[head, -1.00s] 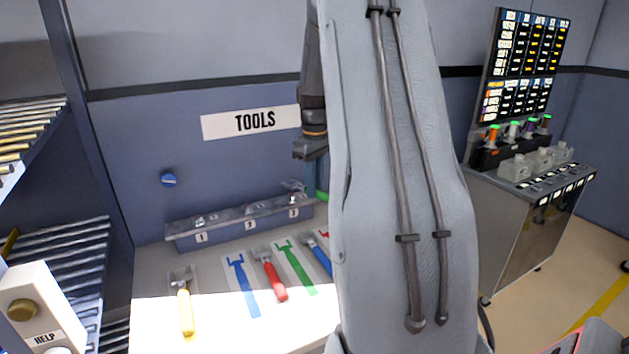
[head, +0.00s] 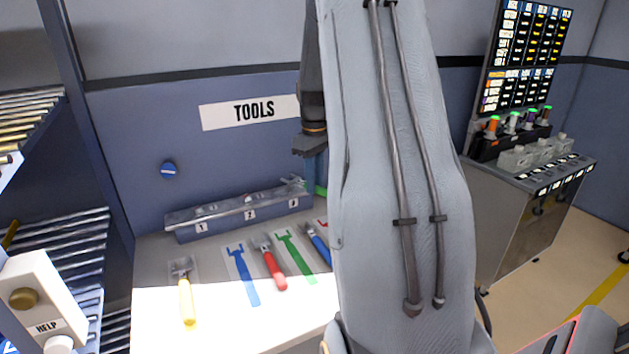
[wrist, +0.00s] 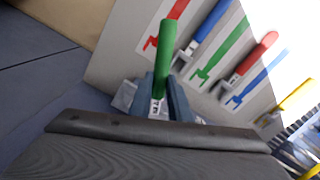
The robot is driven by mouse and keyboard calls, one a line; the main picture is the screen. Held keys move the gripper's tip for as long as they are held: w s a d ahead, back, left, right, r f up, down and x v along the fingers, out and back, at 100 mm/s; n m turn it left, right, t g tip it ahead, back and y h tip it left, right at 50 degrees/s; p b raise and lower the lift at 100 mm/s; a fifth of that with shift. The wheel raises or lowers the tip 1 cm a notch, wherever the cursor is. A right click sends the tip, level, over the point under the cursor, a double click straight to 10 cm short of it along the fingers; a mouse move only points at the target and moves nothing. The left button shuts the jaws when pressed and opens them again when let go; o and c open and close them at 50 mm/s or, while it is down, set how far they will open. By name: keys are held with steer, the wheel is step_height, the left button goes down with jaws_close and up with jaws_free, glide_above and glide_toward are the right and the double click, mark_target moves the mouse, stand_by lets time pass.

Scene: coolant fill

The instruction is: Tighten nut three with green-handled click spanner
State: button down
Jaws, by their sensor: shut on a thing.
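The green-handled spanner (wrist: 165,55) stands out from between my gripper's fingers (wrist: 165,98) in the wrist view. My gripper (head: 315,172) is shut on it. In the head view, my arm hides most of the spanner; a bit of green handle (head: 320,191) and its grey head (head: 293,182) show at the rail's right end. The grey rail (head: 220,222) carries nuts over labels 1, 2 and 3. The spanner's head is at nut three, above label 3 (head: 295,201); I cannot tell how fully it seats on the nut.
On the bench lie a yellow spanner (head: 186,300), a red spanner (head: 272,268) and a blue spanner (head: 318,243). Blue (head: 242,275) and green (head: 296,258) painted outlines are bare. A HELP button post (head: 40,300) stands at left, a console (head: 520,215) at right.

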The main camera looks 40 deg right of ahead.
steer(key=shift+f, duration=1.5)
stand_by(0.9)
steer(key=shift+a, duration=0.1)
steer(key=shift+s+a+m, duration=0.1)
steer(key=shift+a+m, duration=0.45)
steer(key=shift+m, duration=0.25)
stand_by(0.4)
steer(key=shift+a+m+p, duration=0.4)
steer(key=shift+a+m, duration=0.1)
steer(key=shift+m, duration=0.1)
steer(key=shift+a, duration=0.15)
steer(key=shift+a+m, duration=0.2)
steer(key=shift+m, duration=0.2)
steer(key=shift+a+m+p, duration=0.35)
steer(key=shift+a+m, duration=0.1)
steer(key=shift+m, duration=0.15)
steer(key=shift+a, duration=0.15)
